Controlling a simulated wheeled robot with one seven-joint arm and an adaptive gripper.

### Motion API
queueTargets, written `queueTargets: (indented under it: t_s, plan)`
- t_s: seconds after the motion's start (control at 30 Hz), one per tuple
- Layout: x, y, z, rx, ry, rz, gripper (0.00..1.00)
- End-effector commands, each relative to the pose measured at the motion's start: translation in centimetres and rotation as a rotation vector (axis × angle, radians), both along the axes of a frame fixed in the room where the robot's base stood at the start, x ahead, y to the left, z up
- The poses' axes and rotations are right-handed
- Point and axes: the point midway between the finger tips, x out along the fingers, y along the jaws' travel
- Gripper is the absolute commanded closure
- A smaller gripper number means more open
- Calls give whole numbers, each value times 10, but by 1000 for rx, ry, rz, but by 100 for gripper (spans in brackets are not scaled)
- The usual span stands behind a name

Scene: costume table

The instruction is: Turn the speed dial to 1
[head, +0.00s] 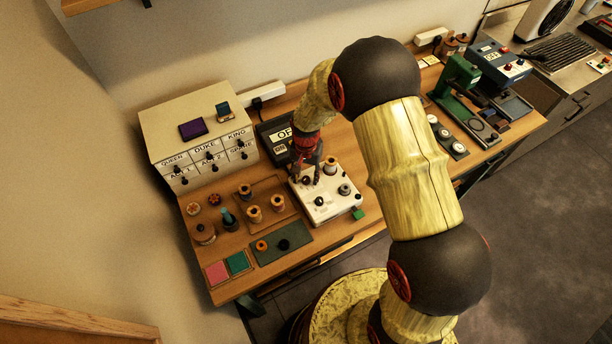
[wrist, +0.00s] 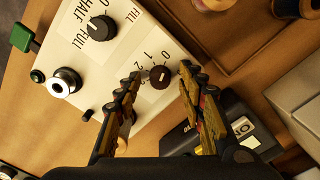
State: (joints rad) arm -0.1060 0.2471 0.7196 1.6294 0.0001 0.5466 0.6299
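The speed dial is a small dark round knob (wrist: 160,76) on a white control box (wrist: 120,58), with printed numbers beside it. A light mark shows on the knob, but I cannot tell which number it points at. My gripper (wrist: 157,82) is open, with one finger on each side of the knob and visible gaps between. In the head view my gripper (head: 306,177) points down over the back left part of the white box (head: 325,206). There the fingers partly hide the dial.
A second black knob (wrist: 101,28) marked HALF and FULL and a metal post (wrist: 66,82) sit on the same box. A dark device with an OFF label (head: 277,142) stands behind. Wooden spools (head: 254,214) and a drawer cabinet (head: 200,130) are at the left.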

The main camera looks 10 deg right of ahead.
Motion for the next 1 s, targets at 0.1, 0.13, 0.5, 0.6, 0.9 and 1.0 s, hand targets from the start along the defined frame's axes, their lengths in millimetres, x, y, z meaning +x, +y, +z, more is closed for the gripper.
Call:
queueTargets:
  t_s: [0.1,0.13,0.5,0.6,0.9,1.0]
  plan:
    - [0,0,0,-1,-1,0,60]
    - [0,0,0,-1,-1,0,60]
    - [0,0,0,0,-1,0,77]
    - [0,0,0,0,-1,0,82]
    - [1,0,0,0,-1,0,100]
    - [1,0,0,0,-1,0,100]
